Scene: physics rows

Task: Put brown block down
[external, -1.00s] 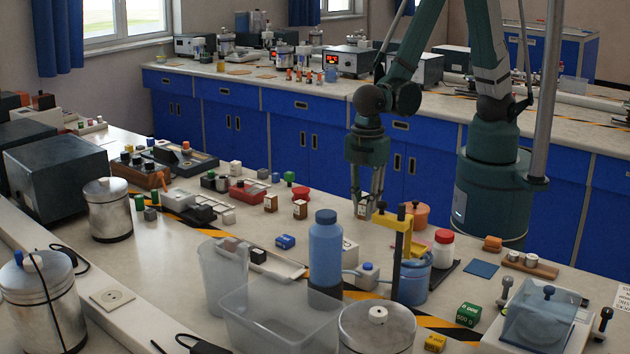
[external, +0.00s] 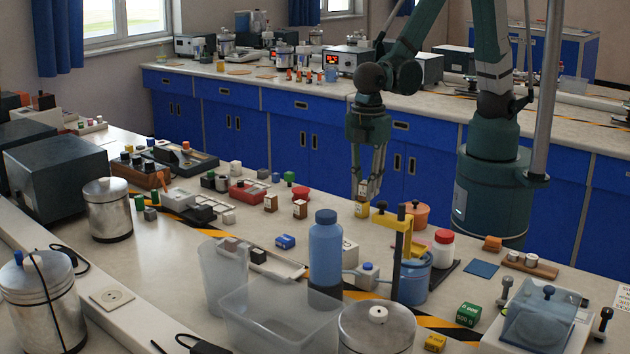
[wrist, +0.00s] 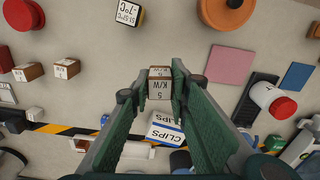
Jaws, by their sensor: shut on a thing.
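The brown block (wrist: 160,86), with a white label reading "5 K/W", is between my gripper's fingertips (wrist: 161,78) in the wrist view. My gripper (external: 369,187) is shut on it and points down. In the external view the held block (external: 364,190) is small and partly covered by the fingers. It appears held above the bench, apart from its top. Two similar brown blocks with white labels, one (external: 300,209) and another (external: 271,203), stand on the bench to the left.
A yellow block (external: 362,210) appears just below the held block in the external view. A white and blue clips box (wrist: 165,131), an orange round pot (external: 416,213), a yellow stand (external: 400,240) and a blue bottle (external: 325,250) are nearby. Bare bench lies between the brown blocks and the clips box.

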